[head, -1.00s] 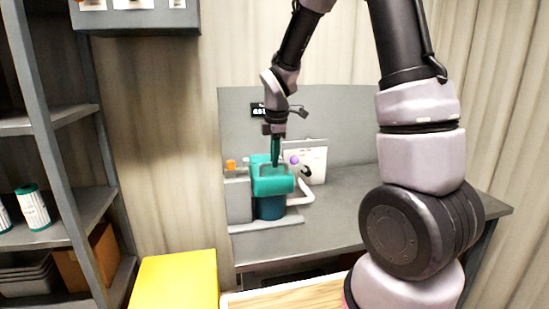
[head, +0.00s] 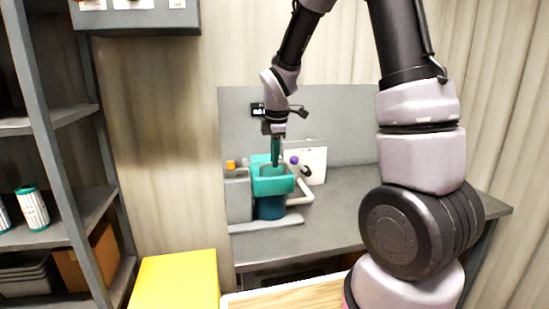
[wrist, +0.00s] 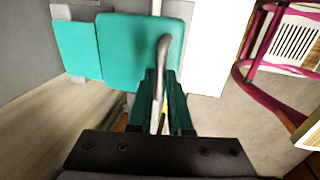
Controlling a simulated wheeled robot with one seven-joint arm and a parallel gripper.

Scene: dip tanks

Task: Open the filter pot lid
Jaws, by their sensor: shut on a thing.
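The filter pot (head: 269,208) is a dark blue pot with a teal lid (head: 273,184), on the grey bench at the back. My gripper (head: 275,160) points down at the lid from above. In the wrist view, the lid (wrist: 122,52) shows as a teal panel with a bent grey handle (wrist: 163,48). My gripper (wrist: 160,88) is shut on this handle, one green finger on each side. The lid looks close to level over the pot in the head view; whether it is lifted at all, I cannot tell.
The grey bench (head: 345,200) is mostly clear to the right of the pot. A white card (head: 315,163) and a purple knob (head: 294,160) stand close behind the pot. A yellow box (head: 175,280) is front left, and a shelf rack (head: 75,210) is at the left.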

